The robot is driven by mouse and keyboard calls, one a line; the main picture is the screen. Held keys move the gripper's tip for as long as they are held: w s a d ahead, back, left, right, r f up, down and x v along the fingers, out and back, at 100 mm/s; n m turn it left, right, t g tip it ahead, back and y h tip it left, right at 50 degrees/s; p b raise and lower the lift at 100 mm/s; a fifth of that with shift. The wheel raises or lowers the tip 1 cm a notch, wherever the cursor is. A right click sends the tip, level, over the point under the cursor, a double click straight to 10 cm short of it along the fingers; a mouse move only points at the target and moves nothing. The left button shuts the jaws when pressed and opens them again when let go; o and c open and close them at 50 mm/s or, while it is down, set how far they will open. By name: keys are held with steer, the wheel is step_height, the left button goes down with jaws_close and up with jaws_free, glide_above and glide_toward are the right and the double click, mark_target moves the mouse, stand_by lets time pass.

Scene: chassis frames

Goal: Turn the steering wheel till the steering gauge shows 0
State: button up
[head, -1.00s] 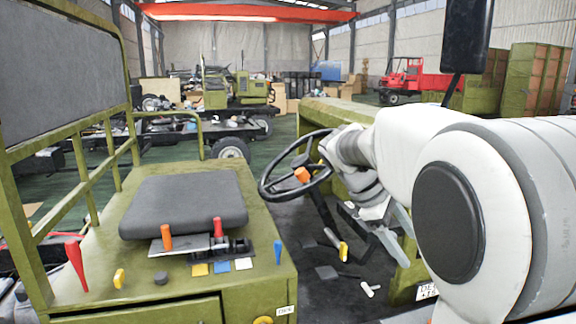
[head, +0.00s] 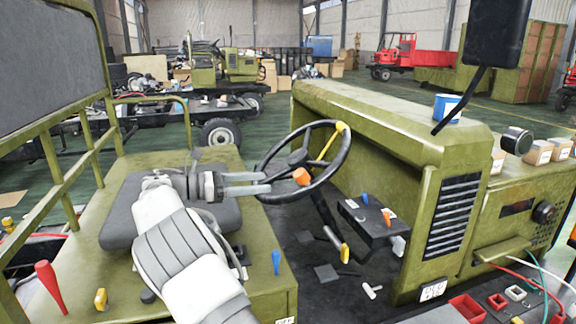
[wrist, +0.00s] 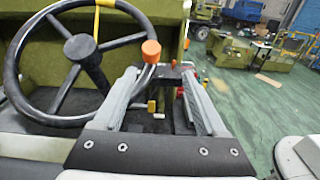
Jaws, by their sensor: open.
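The black steering wheel (head: 297,158) stands on its column between the seat and the green hood. An orange knob (head: 301,176) sits on its near side, and a yellow strip (head: 327,146) runs to the upper right of the rim. My gripper (head: 266,183) is open and empty just left of the knob, fingers pointing at it. In the wrist view the steering wheel (wrist: 72,48) is at upper left, and the orange knob (wrist: 151,50) shows between and beyond the fingertips (wrist: 161,72). I cannot tell whether they touch it. I cannot identify or read the steering gauge.
The grey seat (head: 125,215) is under my arm. A control box (head: 372,222) with orange and blue levers stands right of the wheel. A dark display (head: 517,207) is on the green side panel. Red (head: 50,287) and blue (head: 277,258) levers rise from the seat base.

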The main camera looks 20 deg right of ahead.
steer(key=shift+n+t+h, duration=0.3)
steer(key=shift+n+h, duration=0.1)
steer(key=d, duration=0.5)
steer(key=w+d+p, duration=0.1)
steer(key=d, duration=0.4)
steer(key=d+p, duration=0.1)
steer(key=d, duration=0.4)
steer(key=shift+w, duration=0.4)
jaws_close()
stand_by(0.6)
